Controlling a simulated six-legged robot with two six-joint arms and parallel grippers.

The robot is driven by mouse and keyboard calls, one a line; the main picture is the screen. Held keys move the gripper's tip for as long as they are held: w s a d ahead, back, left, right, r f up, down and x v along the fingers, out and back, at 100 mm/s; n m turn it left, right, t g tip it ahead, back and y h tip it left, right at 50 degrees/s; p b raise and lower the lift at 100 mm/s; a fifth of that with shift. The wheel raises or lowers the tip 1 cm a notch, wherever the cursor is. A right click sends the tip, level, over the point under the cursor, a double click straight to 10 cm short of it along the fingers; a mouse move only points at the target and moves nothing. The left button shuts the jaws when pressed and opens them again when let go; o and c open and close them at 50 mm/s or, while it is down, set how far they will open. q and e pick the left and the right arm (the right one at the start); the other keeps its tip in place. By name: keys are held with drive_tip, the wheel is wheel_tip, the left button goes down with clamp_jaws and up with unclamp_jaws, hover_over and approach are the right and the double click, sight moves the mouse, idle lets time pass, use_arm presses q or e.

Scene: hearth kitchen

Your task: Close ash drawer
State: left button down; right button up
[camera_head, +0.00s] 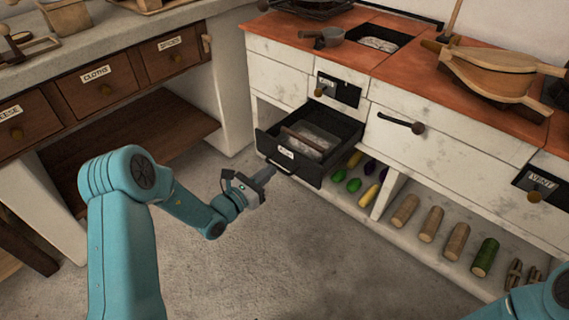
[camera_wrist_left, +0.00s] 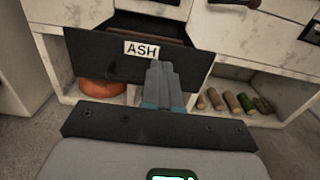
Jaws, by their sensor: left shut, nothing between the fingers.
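The ash drawer (camera_head: 314,170) is black with a white label and is pulled out of the white stove front in the head view. Something grey and a brown bar lie inside it. Its front panel, labelled ASH (camera_wrist_left: 110,60), fills the upper left of the left wrist view. My left gripper (camera_head: 268,172) is shut and empty, its fingertips close to the drawer front. In the left wrist view the closed fingers (camera_wrist_left: 160,75) overlap the panel just right of the label; I cannot tell whether they touch it. My right gripper is not in view; only part of my right arm shows.
A shelf below holds several logs (camera_head: 456,243) and dark vegetables (camera_head: 354,185). A closed drawer with a dark handle (camera_head: 402,123) is to the right. Bellows (camera_head: 490,70) lie on the orange worktop. Bare floor (camera_head: 290,260) lies in front.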

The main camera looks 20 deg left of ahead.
sight(293, 152)
use_arm(q)
drive_tip(key=b+x, duration=0.1)
drive_tip(key=x, duration=0.2)
drive_tip(key=b+x, duration=0.1)
drive_tip(key=x, duration=0.2)
drive_tip(key=shift+w+d+f, duration=0.2)
drive_tip(key=shift+w, duration=0.15)
drive_tip(key=shift+w+d+r+b, duration=0.1)
drive_tip(key=shift+w+d+b, duration=0.15)
drive_tip(key=shift+w, duration=0.45)
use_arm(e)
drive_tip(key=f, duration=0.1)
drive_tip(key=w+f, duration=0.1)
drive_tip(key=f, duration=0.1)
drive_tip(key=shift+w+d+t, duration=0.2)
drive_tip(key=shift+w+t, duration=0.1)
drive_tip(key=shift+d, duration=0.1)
